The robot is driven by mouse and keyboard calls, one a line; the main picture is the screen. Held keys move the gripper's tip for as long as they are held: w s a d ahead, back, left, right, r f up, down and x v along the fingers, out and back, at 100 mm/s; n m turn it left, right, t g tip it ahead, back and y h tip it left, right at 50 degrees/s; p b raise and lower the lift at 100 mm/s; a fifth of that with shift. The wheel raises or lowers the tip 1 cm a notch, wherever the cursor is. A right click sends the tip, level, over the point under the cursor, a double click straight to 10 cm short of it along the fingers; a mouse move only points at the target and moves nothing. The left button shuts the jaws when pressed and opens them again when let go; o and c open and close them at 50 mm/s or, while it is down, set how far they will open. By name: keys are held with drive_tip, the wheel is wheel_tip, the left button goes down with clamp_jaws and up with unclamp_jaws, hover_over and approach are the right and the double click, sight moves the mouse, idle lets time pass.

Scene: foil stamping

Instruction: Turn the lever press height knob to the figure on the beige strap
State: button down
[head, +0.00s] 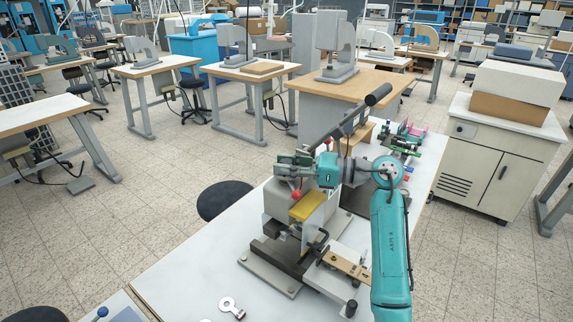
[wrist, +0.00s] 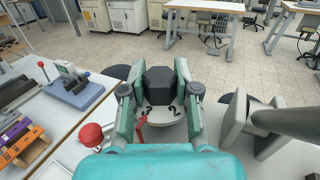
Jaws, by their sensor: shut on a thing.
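The lever press (head: 285,205) stands on the white table in the head view, its black-gripped lever (head: 378,95) slanting up to the right. My gripper (head: 298,163) is at the top of the press. In the wrist view my gripper (wrist: 160,92) is shut on the black faceted height knob (wrist: 160,79), one finger on each side. Below the knob is a pale dial (wrist: 160,116) with dark figures; one looks like a 2. A red pointer (wrist: 141,124) lies at the dial's left. The beige strap (head: 347,265) lies low on the press; its figure is too small to read.
A yellow block (head: 308,206) sits on the press front, below my gripper. A red ball (wrist: 91,135) is close to my left finger in the wrist view. Small tools (head: 405,138) lie at the table's far end.

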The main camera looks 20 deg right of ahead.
drive_tip(key=shift+g, duration=0.3)
drive_tip(key=c, duration=0.8)
unclamp_jaws()
drive_tip(key=v, duration=1.2)
drive_tip(key=shift+f, duration=0.1)
